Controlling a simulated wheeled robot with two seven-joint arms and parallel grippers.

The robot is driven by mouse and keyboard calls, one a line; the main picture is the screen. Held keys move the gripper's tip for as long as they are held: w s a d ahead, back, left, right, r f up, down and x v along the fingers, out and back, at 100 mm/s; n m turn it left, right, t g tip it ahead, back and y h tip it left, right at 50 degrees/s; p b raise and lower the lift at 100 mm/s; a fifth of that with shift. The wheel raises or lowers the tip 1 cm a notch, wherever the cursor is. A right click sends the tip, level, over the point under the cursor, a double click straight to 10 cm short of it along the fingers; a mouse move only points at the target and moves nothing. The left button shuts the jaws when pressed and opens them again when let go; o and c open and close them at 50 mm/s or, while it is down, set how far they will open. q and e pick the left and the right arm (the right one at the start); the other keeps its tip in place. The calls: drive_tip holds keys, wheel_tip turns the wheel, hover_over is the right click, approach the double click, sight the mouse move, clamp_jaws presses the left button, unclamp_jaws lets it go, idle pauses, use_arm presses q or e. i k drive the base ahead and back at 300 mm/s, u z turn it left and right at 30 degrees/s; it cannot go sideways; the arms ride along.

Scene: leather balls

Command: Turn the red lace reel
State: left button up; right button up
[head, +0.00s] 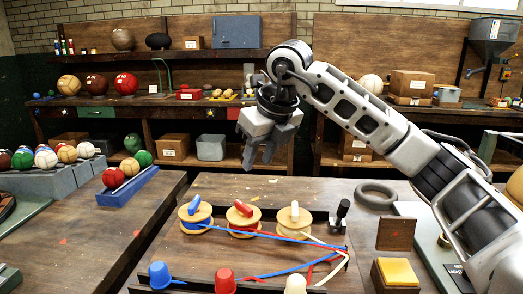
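The red lace reel (243,229) stands in the middle of a row of three on the workbench. It has a tan disc top with a red knob (243,208), and red lace shows below the disc. The blue reel (195,226) is to its left and the cream reel (294,217) to its right. My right gripper (261,158) hangs above and behind the reels, apart from them, with its fingers pointing down. It holds nothing that I can see. The gap between its fingers is unclear from this angle. My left gripper is not in view.
Blue, red and cream laces run from the reels to the right. A blue cup (160,275), a red cup (225,280) and a cream one stand at the front. A black upright tool (342,215), a grey ring (375,194) and a yellow pad (397,272) are on the right.

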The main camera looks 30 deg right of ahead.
sight(241, 217)
drive_tip(key=k, duration=1)
